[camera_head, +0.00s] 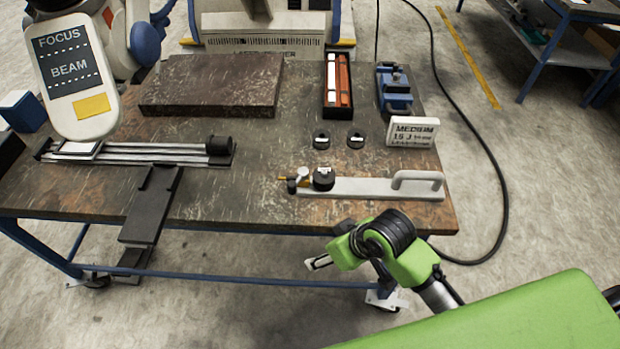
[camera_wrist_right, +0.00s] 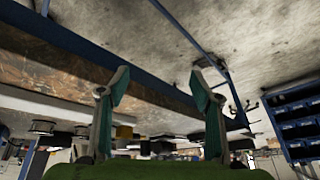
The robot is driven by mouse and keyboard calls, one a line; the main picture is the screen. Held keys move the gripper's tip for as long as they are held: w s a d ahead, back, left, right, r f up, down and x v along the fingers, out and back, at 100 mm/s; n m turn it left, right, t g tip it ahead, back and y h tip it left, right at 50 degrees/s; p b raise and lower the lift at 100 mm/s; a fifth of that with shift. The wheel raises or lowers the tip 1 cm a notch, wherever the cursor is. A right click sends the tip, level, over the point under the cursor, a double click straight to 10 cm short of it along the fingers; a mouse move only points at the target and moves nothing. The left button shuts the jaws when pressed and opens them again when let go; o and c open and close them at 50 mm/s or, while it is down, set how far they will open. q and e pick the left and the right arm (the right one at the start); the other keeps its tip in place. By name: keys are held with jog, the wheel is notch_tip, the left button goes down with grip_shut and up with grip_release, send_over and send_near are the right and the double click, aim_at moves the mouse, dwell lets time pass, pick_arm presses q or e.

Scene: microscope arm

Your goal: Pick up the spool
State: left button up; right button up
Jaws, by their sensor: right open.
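Small black round pieces that look like spools are on the brown worn table (camera_head: 250,200). One spool-like piece (camera_head: 321,139) and another (camera_head: 356,140) stand side by side with pale tops. A third black piece (camera_head: 324,179) sits on the left end of a white bar with a handle (camera_head: 375,187). I cannot tell which one is the spool. My right gripper (camera_head: 319,262) is in front of the table's near edge, apart from all of them. In the right wrist view its fingers (camera_wrist_right: 161,88) are spread with nothing between them. My left gripper is not in view.
A dark slab (camera_head: 212,85), a black box with orange and white bars (camera_head: 338,85), a blue vise-like block (camera_head: 394,90) and a white sign (camera_head: 413,132) stand farther back. A rail device (camera_head: 140,151) and a white panel (camera_head: 75,72) are at left.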

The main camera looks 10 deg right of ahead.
jog(key=w+r, duration=0.2)
jog(key=w+r+n, duration=0.1)
jog(key=w+r, duration=0.2)
jog(key=w+r+n, duration=0.1)
jog(key=w+r, duration=0.1)
jog(key=w, duration=0.1)
jog(key=shift+w+d+r+y, duration=0.1)
jog(key=shift+w+r+y, duration=0.15)
jog(key=shift+y, duration=0.05)
jog(key=g, duration=0.1)
send_near(327, 176)
jog(key=shift+n+h, duration=0.3)
jog(key=shift+h, duration=0.2)
jog(key=shift+a+p+x, duration=0.2)
jog(key=shift+p+x, duration=0.1)
jog(key=shift+x, duration=1.1)
jog(key=shift+a+p+x, duration=0.15)
jog(key=shift+p+x, duration=0.15)
jog(key=shift+x, duration=1.1)
jog(key=shift+a+p+x, duration=0.2)
jog(key=shift+p+x, duration=0.1)
jog(key=shift+x, duration=1.15)
jog(key=shift+s+r, duration=0.1)
jog(key=shift+r, duration=0.05)
jog(key=c, duration=1.3)
